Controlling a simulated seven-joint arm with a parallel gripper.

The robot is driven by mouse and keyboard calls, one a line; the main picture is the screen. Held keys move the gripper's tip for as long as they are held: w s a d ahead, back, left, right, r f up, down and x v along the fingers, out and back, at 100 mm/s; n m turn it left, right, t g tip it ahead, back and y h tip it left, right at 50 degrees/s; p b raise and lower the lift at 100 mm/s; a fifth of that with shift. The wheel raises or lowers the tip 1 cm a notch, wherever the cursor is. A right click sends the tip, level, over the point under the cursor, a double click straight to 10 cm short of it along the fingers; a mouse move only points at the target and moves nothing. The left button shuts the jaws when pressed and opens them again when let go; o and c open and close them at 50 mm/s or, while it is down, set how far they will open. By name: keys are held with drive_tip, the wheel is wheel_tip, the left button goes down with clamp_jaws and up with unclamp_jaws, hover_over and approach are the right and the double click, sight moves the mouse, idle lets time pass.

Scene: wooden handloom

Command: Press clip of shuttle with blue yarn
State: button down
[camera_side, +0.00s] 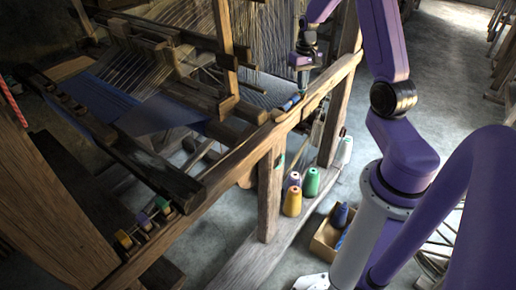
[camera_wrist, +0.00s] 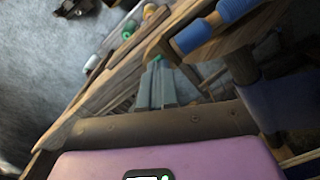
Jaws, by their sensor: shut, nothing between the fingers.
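The shuttle with blue yarn (camera_side: 290,103) lies on the loom's wooden side beam in the side view. In the wrist view its blue yarn (camera_wrist: 195,36) shows at the upper right, in two blue sections. My gripper (camera_side: 303,86) hangs pointing down just above the beam, close to the right of the shuttle. In the wrist view my gripper's grey fingers (camera_wrist: 157,68) are together and hold nothing; the shuttle is up and to the right of them. They appear apart from the shuttle. The clip is too small to make out.
The side beam (camera_side: 225,150) runs diagonally below my gripper. Small colored spools (camera_side: 143,220) sit at its near end. Yarn cones (camera_side: 293,200) stand on a lower plank, with a cardboard box (camera_side: 326,238) beside them. A wooden post (camera_side: 345,95) rises right of my gripper.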

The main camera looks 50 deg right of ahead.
drive_tip(key=shift+f, duration=0.45)
drive_tip(key=shift+r, duration=3.5)
drive_tip(key=s+a+r+n, duration=0.2)
drive_tip(key=a+n, duration=0.2)
drive_tip(key=a, duration=0.7)
drive_tip(key=s+a+r+n, duration=0.15)
drive_tip(key=a+n, duration=0.25)
drive_tip(key=a, duration=0.7)
drive_tip(key=s+a+n, duration=0.5)
drive_tip(key=s, duration=0.5)
drive_tip(key=s+a+n, duration=0.5)
drive_tip(key=s+a, duration=0.1)
drive_tip(key=s, duration=0.4)
drive_tip(key=shift+r+n, duration=0.3)
drive_tip(key=shift+r, duration=0.1)
